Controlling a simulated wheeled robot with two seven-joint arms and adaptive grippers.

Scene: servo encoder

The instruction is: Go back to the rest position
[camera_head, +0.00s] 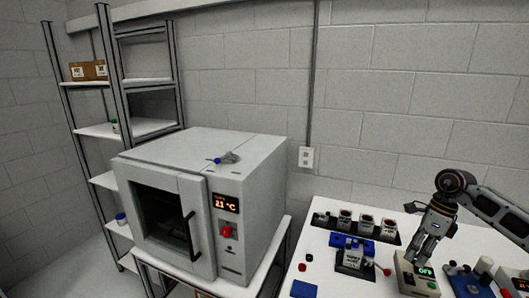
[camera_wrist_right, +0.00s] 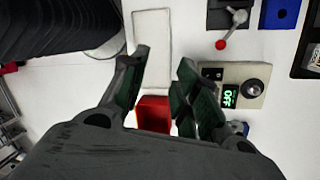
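My right gripper (camera_head: 420,256) is at the right of the head view, pointing down over the table beside a beige box with a green display (camera_head: 407,284). In the right wrist view the two fingers of my right gripper (camera_wrist_right: 164,62) stand apart with nothing between their tips. The beige box, with a dark round knob, also shows there (camera_wrist_right: 243,72), right of the fingers. My left gripper is in neither view.
The white table (camera_head: 328,212) holds a dark rack with several small containers (camera_head: 344,219), a blue block (camera_head: 304,289) and a blue-based device (camera_head: 470,284). A grey oven with a red display (camera_head: 262,180) stands left of the table; shelves (camera_head: 105,130) stand behind it.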

